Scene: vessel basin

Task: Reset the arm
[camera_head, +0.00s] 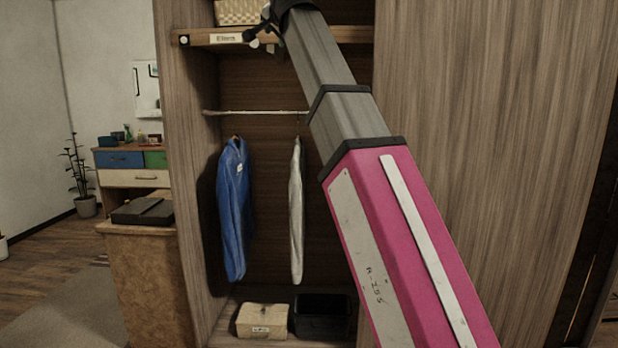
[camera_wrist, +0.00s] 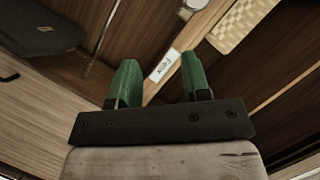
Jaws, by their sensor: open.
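My arm reaches up from the lower right of the head view to the upper shelf of an open wardrobe. My gripper (camera_head: 262,34) is at the front edge of that shelf (camera_head: 345,34), by its white name label (camera_head: 226,38). In the wrist view its two green fingers stand apart with nothing between them (camera_wrist: 160,62). The shelf edge and label (camera_wrist: 164,65) show beyond the fingers. In the head view the gripper is small and dark, partly hidden by the wrist.
A woven basket (camera_head: 238,12) sits on the upper shelf, close to my gripper. A blue shirt (camera_head: 234,210) and a pale garment (camera_head: 297,215) hang below from a rod (camera_head: 255,112). A pale box (camera_head: 262,320) and a black bin (camera_head: 322,315) stand at the wardrobe's bottom.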

